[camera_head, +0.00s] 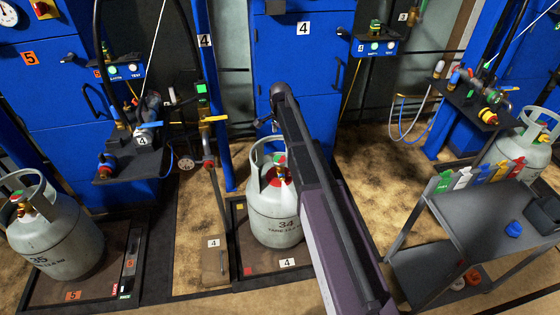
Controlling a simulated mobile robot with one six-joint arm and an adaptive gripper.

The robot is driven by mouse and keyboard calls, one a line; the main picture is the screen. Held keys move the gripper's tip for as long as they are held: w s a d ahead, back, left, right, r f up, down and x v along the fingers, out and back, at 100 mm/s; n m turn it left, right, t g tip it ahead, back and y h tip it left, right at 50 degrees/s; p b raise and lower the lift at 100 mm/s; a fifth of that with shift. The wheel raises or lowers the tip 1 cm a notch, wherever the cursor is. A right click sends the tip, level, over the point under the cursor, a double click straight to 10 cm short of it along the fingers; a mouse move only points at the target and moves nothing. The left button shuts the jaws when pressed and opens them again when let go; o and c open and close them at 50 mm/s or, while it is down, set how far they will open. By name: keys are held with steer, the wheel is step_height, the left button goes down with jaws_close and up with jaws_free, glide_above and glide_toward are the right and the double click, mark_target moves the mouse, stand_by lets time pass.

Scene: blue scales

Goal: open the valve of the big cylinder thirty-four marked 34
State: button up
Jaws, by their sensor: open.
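The big grey cylinder marked 34 (272,225) stands upright on the floor platform of station 4, below the middle of the view. Its valve (268,175), with red and green parts, sits inside the collar at the top. My dark arm (318,185) rises from the lower right and passes in front of the cylinder's right side, hiding part of the collar and valve area. I cannot make out my gripper or its fingertips; the arm's far end is near the blue cabinet. Whether the valve is open or shut is too small to tell.
A cylinder marked 35 (62,245) stands at left. A grey side table (480,215) with coloured tags and another cylinder (512,150) are at right. A blue cabinet marked 4 (300,70) stands behind. A post with a yellow handle (212,119) rises left of cylinder 34.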

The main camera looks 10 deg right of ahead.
mark_target(280, 159)
steer(key=shift+f+b, duration=5.5)
steer(key=shift+f, duration=0.3)
steer(key=c, duration=0.7)
steer(key=shift+a, duration=0.2)
steer(key=shift+c, duration=0.6)
steer(key=shift+d, duration=0.15)
